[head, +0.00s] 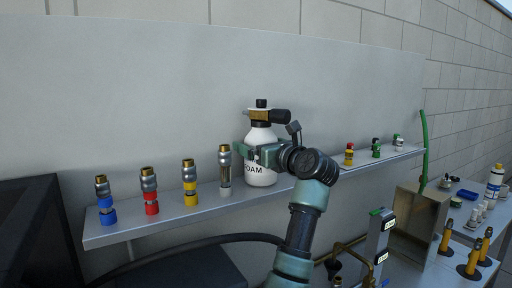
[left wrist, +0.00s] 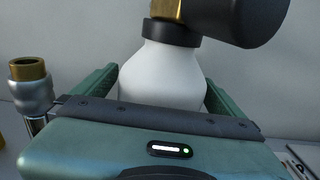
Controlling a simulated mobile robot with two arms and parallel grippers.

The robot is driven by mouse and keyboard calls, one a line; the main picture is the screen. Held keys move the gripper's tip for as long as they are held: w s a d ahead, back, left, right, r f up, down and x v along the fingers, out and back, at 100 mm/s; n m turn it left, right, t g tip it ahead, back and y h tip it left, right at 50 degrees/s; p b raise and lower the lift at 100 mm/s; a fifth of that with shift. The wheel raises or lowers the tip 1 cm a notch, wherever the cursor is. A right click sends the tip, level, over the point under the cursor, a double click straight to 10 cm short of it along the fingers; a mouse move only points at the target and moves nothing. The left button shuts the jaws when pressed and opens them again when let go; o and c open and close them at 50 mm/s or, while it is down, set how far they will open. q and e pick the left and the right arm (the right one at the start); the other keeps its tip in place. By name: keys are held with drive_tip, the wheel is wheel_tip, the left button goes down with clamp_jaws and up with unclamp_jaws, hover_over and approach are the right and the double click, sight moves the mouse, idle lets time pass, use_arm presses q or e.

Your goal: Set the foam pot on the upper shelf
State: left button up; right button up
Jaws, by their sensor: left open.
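The foam pot (head: 259,178), a white bottle marked FOAM with a black and brass spray head, is upright on the grey upper shelf (head: 150,222). Its base appears to rest on the shelf. My left gripper (head: 254,153) is open at the pot's middle. In the left wrist view, the white pot (left wrist: 160,78) stands between the two green fingers, with grey wall showing beyond. I cannot tell whether either finger touches it. The pot's lower part is hidden there by the gripper body. My right gripper is not in view.
Yellow (head: 189,184), red (head: 150,192) and blue (head: 104,201) fittings are farther left. Small coloured fittings (head: 349,155) stand at the shelf's right. A lower bench with a metal box (head: 419,225) is at right.

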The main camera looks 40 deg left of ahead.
use_arm(q)
drive_tip(key=b+v, duration=0.5)
drive_tip(key=v, duration=0.5)
drive_tip(key=shift+d, duration=0.35)
